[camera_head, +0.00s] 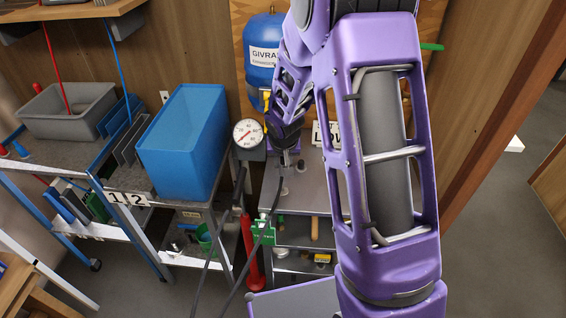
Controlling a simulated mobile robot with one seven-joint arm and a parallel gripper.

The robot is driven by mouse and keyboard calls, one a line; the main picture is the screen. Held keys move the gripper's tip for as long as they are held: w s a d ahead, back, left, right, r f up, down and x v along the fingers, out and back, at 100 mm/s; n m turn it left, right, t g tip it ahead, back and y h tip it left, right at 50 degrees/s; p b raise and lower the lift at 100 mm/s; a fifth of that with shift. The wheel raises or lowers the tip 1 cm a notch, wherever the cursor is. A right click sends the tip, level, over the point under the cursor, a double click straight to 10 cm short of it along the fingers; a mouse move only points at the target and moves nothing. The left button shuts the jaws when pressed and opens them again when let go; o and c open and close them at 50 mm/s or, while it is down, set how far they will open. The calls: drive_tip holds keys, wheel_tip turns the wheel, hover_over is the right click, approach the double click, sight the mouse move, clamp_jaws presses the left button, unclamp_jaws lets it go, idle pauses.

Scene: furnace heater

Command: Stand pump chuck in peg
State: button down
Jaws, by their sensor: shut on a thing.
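My gripper (287,150) is at the end of my purple arm, pointing down over the grey metal cart. It is shut on the pump chuck (285,161), a small dark piece with a black hose (277,195) hanging from it. The chuck is mostly hidden by the gripper. A small upright stub on the cart top (301,166), possibly the peg, stands just right of the chuck. I cannot tell whether the chuck touches the cart or a peg.
A blue bin (184,143) and a grey tub (68,110) stand on the left bench. A blue tank (262,52) is mounted on the back wall. A green tag (264,232) hangs at the cart's front. My forearm hides the cart's right side.

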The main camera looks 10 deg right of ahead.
wheel_tip(320, 180, down, 4)
drive_tip(key=b, duration=0.3)
drive_tip(key=shift+r+b, duration=0.25)
drive_tip(key=shift+b, duration=0.1)
drive_tip(key=shift+f+b, duration=0.3)
drive_tip(key=shift+f, duration=0.45)
drive_tip(key=shift+f, duration=1.05)
idle(0.7)
idle(1.9)
drive_tip(key=c, duration=0.6)
unclamp_jaws()
drive_tip(key=p+v, duration=0.3)
drive_tip(key=v, duration=1.4)
drive_tip(key=shift+r, duration=0.25)
